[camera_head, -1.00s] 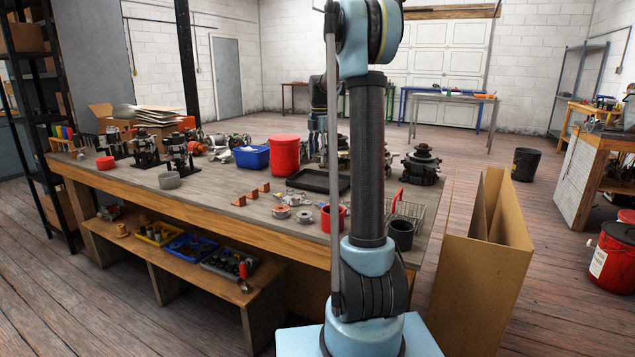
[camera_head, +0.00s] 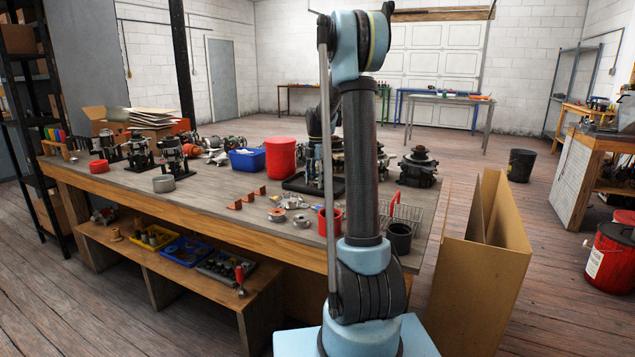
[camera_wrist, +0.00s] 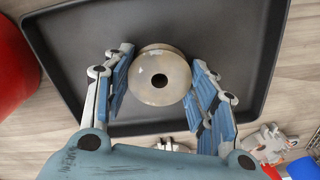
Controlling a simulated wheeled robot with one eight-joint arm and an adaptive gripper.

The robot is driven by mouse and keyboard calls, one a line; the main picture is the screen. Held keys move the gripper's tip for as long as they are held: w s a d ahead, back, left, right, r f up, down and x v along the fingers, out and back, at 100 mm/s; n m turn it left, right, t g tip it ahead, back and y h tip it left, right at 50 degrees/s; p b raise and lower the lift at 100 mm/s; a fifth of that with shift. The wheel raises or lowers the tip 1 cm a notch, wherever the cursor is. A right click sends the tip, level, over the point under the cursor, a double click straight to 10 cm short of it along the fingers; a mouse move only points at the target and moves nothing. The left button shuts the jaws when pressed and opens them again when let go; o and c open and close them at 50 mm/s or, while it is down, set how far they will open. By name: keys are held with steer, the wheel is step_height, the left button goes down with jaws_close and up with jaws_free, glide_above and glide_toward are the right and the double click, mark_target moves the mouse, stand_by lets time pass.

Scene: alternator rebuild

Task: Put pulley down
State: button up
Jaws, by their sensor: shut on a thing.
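The pulley (camera_wrist: 162,66) is a worn, pale metal disc with a dark centre hole. It sits between the blue finger pads of my gripper (camera_wrist: 163,74), which is shut on it. In the wrist view the pulley is over the dark tray (camera_wrist: 75,45). I cannot tell whether it touches the tray floor. In the head view the tray (camera_head: 298,186) is on the workbench, partly covered by my arm. My gripper and the pulley cannot be made out there.
A red bin (camera_head: 281,155) and a blue bin (camera_head: 247,159) stand left of the tray. Metal parts (camera_wrist: 272,143) lie beside its edge in the wrist view. A red cup (camera_head: 330,220), a wire basket (camera_head: 402,213) and a dark cup (camera_head: 399,238) are near the bench's front.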

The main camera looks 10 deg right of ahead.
steer(key=shift+s, duration=0.1)
steer(key=o, duration=1.2)
steer(key=shift+f, duration=0.1)
step_height(320, 180, up, 12)
steer(key=shift+r, duration=0.1)
